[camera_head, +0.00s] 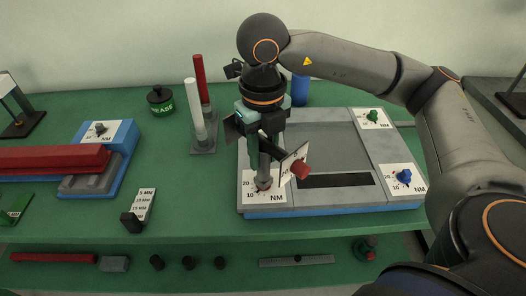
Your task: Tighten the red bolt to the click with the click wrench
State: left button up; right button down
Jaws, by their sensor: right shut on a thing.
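My right gripper (262,125) points down over the left part of a grey plate. It is shut on the click wrench (264,172), whose grey lower end stands over the red bolt (262,188) at the plate's front left corner. A white label (293,160) and a red end (301,171) stick out to the right of the gripper. The red bolt is mostly hidden by the wrench, and I cannot tell how fully the wrench sits on it. A printed scale marked NM surrounds the bolt. My left gripper is not in view.
The grey plate (320,136) on a blue base also carries a green bolt (374,115) and a blue bolt (404,176). A red bar (50,159), a rod stand (203,145), a grease pot (160,101) and a size card (139,208) stand left. A lower shelf holds loose parts.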

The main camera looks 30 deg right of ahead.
aim_at(263, 138)
jog(key=shift+m, duration=1.2)
jog(key=shift+n+b, duration=0.3)
jog(key=shift+n, duration=0.2)
jog(key=shift+r, duration=0.25)
jog(key=shift+r+p, duration=1.85)
jog(key=shift+r, duration=0.5)
